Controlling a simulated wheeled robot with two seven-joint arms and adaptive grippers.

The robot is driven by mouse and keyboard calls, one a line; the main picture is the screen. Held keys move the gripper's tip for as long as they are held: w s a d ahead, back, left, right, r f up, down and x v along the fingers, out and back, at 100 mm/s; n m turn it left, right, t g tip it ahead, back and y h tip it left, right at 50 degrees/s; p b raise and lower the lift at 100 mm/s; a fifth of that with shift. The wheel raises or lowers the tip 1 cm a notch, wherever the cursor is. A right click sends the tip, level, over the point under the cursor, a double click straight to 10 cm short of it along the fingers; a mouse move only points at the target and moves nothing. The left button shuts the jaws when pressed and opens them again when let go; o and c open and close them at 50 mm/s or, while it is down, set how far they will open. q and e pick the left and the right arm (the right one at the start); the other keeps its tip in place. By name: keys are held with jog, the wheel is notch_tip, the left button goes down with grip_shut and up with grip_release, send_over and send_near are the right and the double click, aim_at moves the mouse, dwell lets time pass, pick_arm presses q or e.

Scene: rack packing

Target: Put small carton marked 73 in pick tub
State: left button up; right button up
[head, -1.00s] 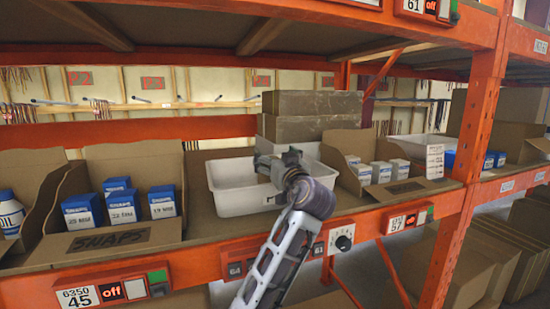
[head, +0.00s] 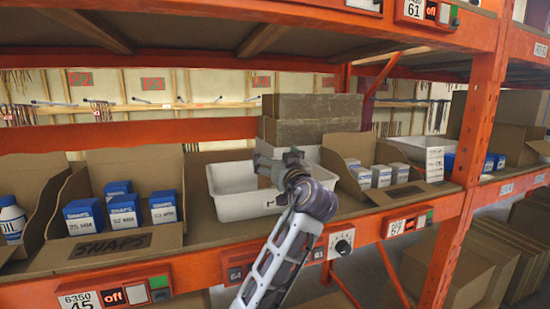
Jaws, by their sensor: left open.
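A white tub (head: 236,208) stands on the middle shelf, with dark lettering on its front partly hidden by my arm. I take it to be the pick tub. My left gripper (head: 276,162) is open over the right part of the tub. A small brown surface (head: 264,182) shows just below the gripper, at the tub; I cannot tell whether it is a carton. No number 73 can be read on any carton. Small white cartons (head: 381,176) stand in an open cardboard bin to the right, their marks too small to read. My right gripper is not in view.
An open bin marked SNAPS (head: 112,246) with blue-and-white cartons (head: 124,211) stands at the left. Brown boxes (head: 305,131) are stacked behind the tub. The orange upper beam (head: 240,18), lower beam (head: 210,268) and upright (head: 468,150) bound the shelf opening.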

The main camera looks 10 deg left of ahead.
pick_arm(q)
jog(key=b+v, duration=0.3)
jog(key=v, duration=0.8)
jog(key=shift+s+d+f, duration=0.15)
jog(key=shift+s, duration=0.05)
